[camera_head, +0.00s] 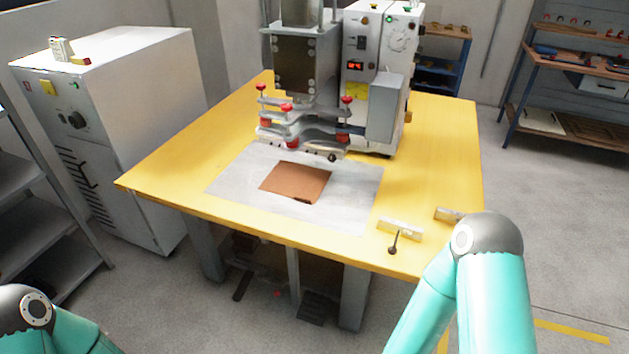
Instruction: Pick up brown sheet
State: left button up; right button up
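A brown sheet (296,182) lies flat on the grey metal plate (235,178) set into the yellow table (160,170). A small dark mark or piece shows at its front right edge. The sheet lies in front of the press head of the welding machine, and its top face is in clear view. Links of my two teal arms show at the lower left and lower right, apart from the sheet. Neither gripper is in the picture.
The welding machine (375,85) with red-knobbed clamps (289,120) stands over the back of the plate. A small metal block with a lever (400,228) sits at the table's front right edge. A white cabinet (140,90) stands left. The table's left side is clear.

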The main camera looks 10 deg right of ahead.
aim_at(304, 183)
jog(key=z, duration=0.05)
jog(key=i, duration=0.9)
